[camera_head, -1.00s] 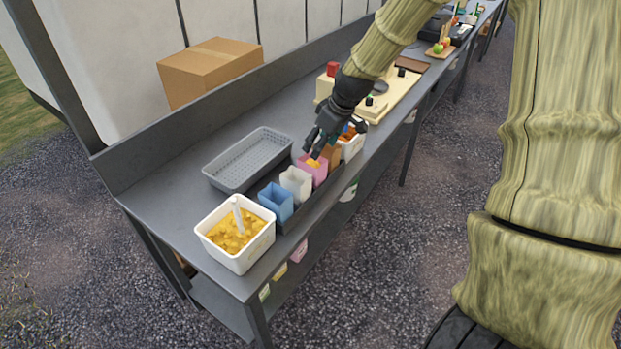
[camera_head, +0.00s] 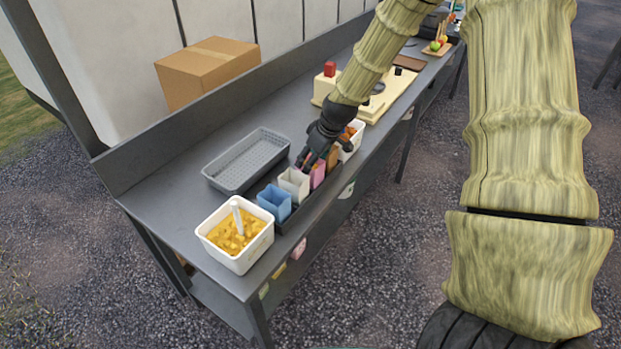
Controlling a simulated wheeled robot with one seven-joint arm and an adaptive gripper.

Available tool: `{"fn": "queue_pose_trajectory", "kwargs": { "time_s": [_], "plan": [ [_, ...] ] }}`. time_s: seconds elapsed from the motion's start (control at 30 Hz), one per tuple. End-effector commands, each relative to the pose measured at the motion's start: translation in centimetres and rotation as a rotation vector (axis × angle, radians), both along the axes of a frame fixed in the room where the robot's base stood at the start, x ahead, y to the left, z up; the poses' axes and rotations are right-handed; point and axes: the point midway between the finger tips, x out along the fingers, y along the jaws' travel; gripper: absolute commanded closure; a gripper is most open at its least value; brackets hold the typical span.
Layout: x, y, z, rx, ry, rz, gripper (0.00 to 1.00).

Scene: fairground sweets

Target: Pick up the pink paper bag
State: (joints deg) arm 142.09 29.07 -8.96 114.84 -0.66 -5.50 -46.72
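The pink paper bag (camera_head: 318,176) stands in a dark tray on the metal counter, between a white bag (camera_head: 294,183) and a brown bag (camera_head: 333,158). My gripper (camera_head: 307,163) is at the top of the pink bag, reaching down from the upper right, and its fingers cover much of the bag. The fingertips are dark and small, so I cannot tell whether they are apart, or touching the bag.
A blue bag (camera_head: 274,203) stands left of the white one. A white tub of yellow pieces with a scoop (camera_head: 234,238) is at the counter's near end. A grey perforated basket (camera_head: 225,177) lies behind the bags. A white tub (camera_head: 353,139) stands beyond them.

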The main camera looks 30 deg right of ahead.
Motion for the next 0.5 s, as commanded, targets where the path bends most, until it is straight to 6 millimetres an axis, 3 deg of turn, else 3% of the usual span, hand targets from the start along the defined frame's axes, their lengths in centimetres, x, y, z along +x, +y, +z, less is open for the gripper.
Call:
{"fn": "queue_pose_trajectory", "kwargs": {
  "time_s": [0.2, 0.5],
  "plan": [
    [0.5, 0.1, -1.2, -0.002, 0.001, 0.001, 0.39],
    [0.5, 0.2, -1.4, -0.001, 0.0, 0.001, 0.39]
  ]
}}
